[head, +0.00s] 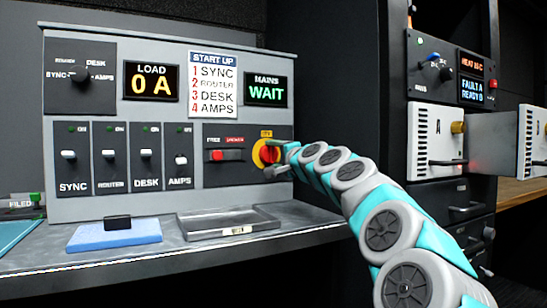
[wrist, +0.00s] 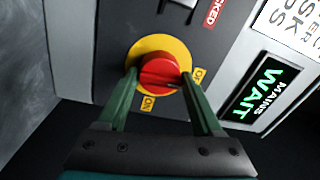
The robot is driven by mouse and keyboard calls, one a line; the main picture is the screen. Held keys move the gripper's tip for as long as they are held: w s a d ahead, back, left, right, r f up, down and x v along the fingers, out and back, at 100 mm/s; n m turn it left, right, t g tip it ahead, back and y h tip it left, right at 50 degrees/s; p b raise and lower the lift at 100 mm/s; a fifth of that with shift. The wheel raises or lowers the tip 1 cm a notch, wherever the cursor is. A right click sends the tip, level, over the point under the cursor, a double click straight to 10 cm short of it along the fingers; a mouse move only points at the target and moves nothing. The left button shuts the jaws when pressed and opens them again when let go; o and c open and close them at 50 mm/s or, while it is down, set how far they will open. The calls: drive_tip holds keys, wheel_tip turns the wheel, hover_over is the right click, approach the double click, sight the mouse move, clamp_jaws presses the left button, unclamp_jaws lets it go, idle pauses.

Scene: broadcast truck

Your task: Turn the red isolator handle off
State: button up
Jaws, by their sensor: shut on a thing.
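The red isolator handle (head: 268,154) sits on a round yellow plate on the lower right of the grey panel. In the wrist view the red handle (wrist: 160,72) is in front of the yellow disc (wrist: 183,48), between my two green fingers. My gripper (wrist: 160,92) is shut on the handle. In the head view my gripper (head: 279,160) reaches the handle from the right and covers part of it. The yellow ON label (wrist: 148,103) and the partly hidden OFF label (wrist: 199,76) show beside the disc.
The MAINS display (head: 265,90) reads WAIT and the LOAD display (head: 151,82) reads 0 A. A metal tray (head: 195,229) and a blue pad (head: 90,239) lie on the shelf below.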

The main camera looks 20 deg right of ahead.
drive_tip(key=shift+w+a+f, duration=0.1)
drive_tip(key=shift+w+f, duration=0.05)
drive_tip(key=shift+f, duration=0.2)
drive_tip(key=o, duration=1.3)
drive_tip(key=shift+r, duration=0.15)
drive_tip(key=shift+s+r, duration=0.1)
drive_tip(key=shift+s, duration=0.1)
drive_tip(key=shift+s, duration=0.5)
drive_tip(key=s, duration=0.6)
drive_tip(key=shift+s+d+f, duration=0.2)
drive_tip(key=shift+s+f, duration=0.1)
